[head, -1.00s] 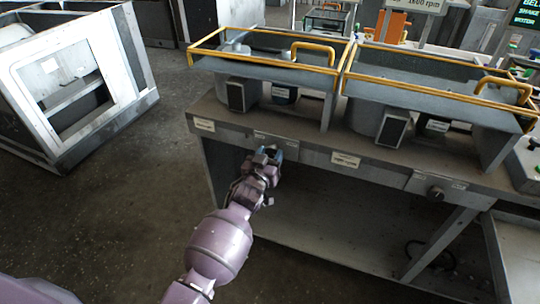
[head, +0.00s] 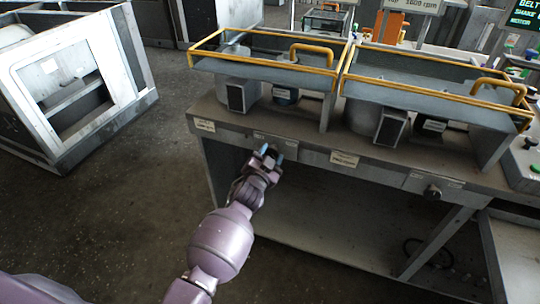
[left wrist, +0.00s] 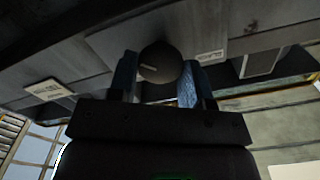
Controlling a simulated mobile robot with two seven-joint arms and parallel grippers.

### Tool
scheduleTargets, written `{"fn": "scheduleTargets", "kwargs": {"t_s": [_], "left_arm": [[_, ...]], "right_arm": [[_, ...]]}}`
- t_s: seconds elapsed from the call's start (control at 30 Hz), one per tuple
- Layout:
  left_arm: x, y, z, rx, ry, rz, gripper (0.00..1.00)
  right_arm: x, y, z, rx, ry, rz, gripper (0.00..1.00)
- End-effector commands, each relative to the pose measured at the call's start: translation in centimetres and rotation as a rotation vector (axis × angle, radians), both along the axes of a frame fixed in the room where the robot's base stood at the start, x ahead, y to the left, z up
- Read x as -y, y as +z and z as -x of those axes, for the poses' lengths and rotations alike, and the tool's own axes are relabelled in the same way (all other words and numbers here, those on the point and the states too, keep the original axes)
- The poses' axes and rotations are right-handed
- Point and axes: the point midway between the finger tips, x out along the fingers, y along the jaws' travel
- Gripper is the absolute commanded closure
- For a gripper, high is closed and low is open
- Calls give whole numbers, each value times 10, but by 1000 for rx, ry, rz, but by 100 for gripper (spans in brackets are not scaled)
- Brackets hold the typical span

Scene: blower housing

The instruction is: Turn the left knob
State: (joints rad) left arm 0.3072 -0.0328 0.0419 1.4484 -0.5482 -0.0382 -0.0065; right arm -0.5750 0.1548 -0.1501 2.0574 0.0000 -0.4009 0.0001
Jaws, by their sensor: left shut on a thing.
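The left knob (left wrist: 160,62) is a dark round knob on the front panel of the grey bench. In the left wrist view it sits between the two blue fingertips of my left gripper (left wrist: 158,82), which is shut on it. In the head view my left gripper (head: 271,154) is at the bench's front panel, below the left blower housing, and it hides the left knob there. My right gripper is not in view.
A second dark knob (head: 432,192) sits farther right on the bench front (head: 385,172). Yellow-railed guards (head: 262,66) stand above the housings. A grey cabinet (head: 60,130) stands at left, with open floor between it and the bench.

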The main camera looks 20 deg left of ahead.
Motion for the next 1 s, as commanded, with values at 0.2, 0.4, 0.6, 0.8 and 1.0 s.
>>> {"fn": "scheduleTargets", "kwargs": {"t_s": [0.2,0.4,0.6,0.8,1.0], "left_arm": [[0,-1,0,0,0,-26,78],[0,-1,0,0,0,-27,78],[0,-1,0,0,0,-26,44],[0,0,0,0,0,-26,29],[0,0,1,0,0,-26,29]], "right_arm": [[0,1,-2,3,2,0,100],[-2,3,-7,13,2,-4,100],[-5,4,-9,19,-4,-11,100],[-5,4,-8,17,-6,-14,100],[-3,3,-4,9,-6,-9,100]]}}
